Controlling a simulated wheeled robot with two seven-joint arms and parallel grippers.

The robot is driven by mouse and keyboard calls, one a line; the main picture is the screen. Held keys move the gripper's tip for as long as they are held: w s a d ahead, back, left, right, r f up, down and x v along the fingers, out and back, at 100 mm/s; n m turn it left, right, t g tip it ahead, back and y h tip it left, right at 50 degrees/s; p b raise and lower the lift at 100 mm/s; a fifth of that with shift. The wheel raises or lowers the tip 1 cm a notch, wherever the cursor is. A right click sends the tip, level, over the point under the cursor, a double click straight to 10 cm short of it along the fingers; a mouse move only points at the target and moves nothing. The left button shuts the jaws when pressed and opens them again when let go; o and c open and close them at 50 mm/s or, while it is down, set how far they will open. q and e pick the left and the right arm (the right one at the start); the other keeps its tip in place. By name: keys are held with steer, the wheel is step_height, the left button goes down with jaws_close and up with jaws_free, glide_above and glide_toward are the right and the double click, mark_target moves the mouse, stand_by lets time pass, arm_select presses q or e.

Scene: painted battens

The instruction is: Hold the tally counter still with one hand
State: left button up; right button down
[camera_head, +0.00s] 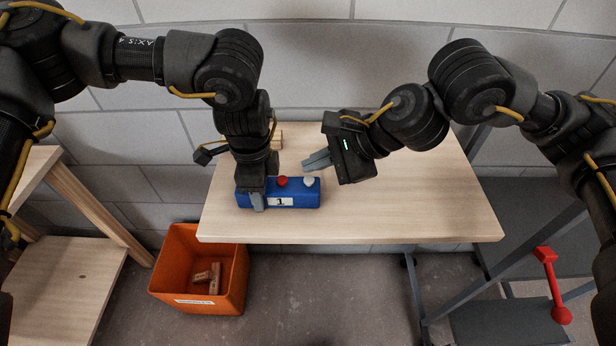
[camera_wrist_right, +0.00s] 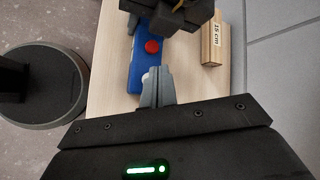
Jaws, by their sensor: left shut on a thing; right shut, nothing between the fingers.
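The tally counter (camera_head: 300,198) is a blue box on the table, with a red button (camera_head: 282,181), a white button (camera_head: 308,181) and a front label reading 1. My left gripper (camera_head: 258,200) is shut on the counter's left end. My right gripper (camera_head: 308,162) is shut and empty, just above and behind the white button. In the right wrist view its fingertips (camera_wrist_right: 155,82) overlap the counter (camera_wrist_right: 150,70) and hide most of the white button. I cannot tell whether they touch it.
A wooden batten block (camera_wrist_right: 212,45) marked 15 cm lies behind the counter, partly hidden by my left arm in the head view. The wooden table (camera_head: 400,200) is clear on the right. An orange bin (camera_head: 235,290) with several batten pieces stands on the floor.

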mark_target(314, 180)
steer(key=shift+r, duration=2.15)
stand_by(0.9)
step_height(314, 180, up, 4)
steer(key=m, duration=3.6)
steer(key=shift+f, duration=0.1)
steer(key=shift+f, duration=0.1)
steer(key=shift+f, duration=4.35)
